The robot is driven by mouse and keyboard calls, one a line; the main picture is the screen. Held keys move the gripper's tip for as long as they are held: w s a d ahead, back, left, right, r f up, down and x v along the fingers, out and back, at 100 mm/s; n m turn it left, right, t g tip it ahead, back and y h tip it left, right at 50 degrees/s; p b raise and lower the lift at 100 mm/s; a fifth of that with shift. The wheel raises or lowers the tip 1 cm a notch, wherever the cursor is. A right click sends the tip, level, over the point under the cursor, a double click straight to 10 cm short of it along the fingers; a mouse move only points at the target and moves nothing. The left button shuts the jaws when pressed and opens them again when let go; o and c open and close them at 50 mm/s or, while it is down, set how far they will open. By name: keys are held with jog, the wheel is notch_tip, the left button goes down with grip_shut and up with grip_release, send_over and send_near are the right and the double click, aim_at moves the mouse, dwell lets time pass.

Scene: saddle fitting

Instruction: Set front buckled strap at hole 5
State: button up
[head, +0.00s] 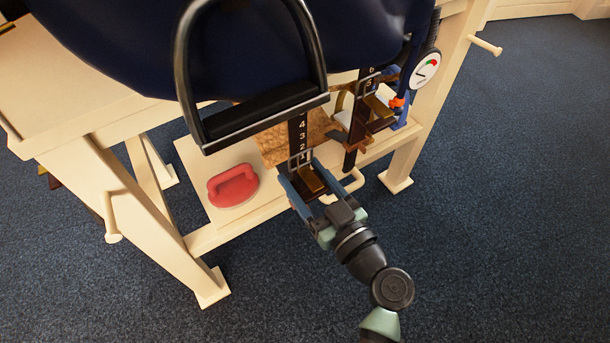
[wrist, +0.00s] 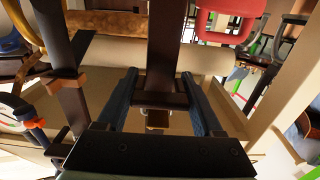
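A dark strap with white numbers (head: 302,130) hangs from the saddle in the head view, with 4, 3, 2 and 1 readable from top to bottom. A metal buckle frame (head: 300,160) sits just below the 1. Under it is a dark piece with a brass-coloured block (head: 311,180). The strap also hangs centrally in the wrist view (wrist: 164,45). My gripper (head: 305,180) has its blue fingers apart, one on each side of the dark piece; contact is unclear. Hole 5 is not visible on this strap. I cannot tell which strap is the front one.
A second numbered strap (head: 368,77) with a buckle and brass block hangs to the right, near a dial gauge (head: 426,70). A black stirrup-like loop (head: 262,112) hangs above. A red handled pad (head: 233,187) lies on the stand's shelf (head: 195,165). Open carpet lies right.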

aim_at(298, 130)
grip_shut()
notch_tip(298, 130, up, 11)
jog(key=p, duration=0.5)
jog(key=shift+f, duration=0.1)
jog(key=o, duration=0.5)
grip_release()
jog(key=shift+s, duration=0.1)
